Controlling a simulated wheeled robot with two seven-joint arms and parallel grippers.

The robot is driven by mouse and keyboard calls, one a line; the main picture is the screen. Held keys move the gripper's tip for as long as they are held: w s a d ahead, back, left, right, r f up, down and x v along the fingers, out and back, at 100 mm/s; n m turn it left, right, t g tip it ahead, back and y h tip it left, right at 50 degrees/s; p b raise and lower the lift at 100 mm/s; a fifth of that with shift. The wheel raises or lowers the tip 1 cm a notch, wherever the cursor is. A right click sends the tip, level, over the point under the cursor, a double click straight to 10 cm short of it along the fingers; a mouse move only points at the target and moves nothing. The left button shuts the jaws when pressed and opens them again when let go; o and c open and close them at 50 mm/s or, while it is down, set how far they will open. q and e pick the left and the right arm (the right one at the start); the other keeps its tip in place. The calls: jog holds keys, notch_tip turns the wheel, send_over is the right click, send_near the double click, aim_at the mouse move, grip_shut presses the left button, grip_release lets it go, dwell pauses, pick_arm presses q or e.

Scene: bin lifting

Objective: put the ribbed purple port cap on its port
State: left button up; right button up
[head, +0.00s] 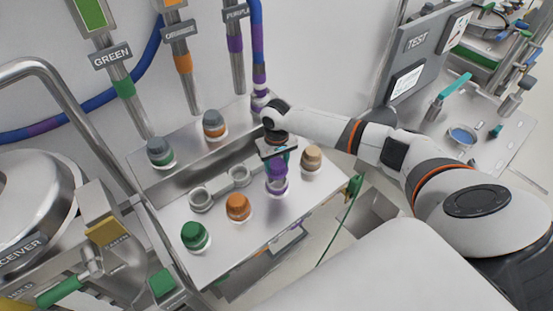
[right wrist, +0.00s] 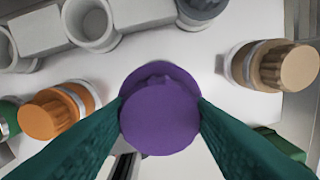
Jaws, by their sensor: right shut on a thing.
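The purple port cap (head: 277,185) is at the right part of the front panel in the head view, at a pale port collar. My right gripper (head: 277,168) is above it, pointing down. In the right wrist view, my gripper's teal fingers (right wrist: 160,112) are shut on the sides of the purple cap (right wrist: 160,128), whose round top faces the camera. More purple shows just behind that top. The collar is mostly hidden by the cap, so I cannot tell whether the cap is fully seated. My left gripper is not in view.
Green (head: 195,236), orange (head: 238,207) and tan (head: 311,157) caps stand around it on the panel. Two open grey rings (head: 201,198) sit behind the orange cap. Grey-topped caps (head: 214,124) and a purple-banded hose (head: 259,70) are at the back ledge.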

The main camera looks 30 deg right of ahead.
jog(key=shift+f, duration=0.35)
jog(key=shift+f, duration=0.15)
jog(key=shift+f+b, duration=0.5)
jog(key=shift+f, duration=0.45)
jog(key=shift+s+f, duration=0.15)
jog(key=shift+f, duration=0.95)
dwell(0.8)
jog(key=o, duration=1.2)
jog(key=shift+o, duration=0.2)
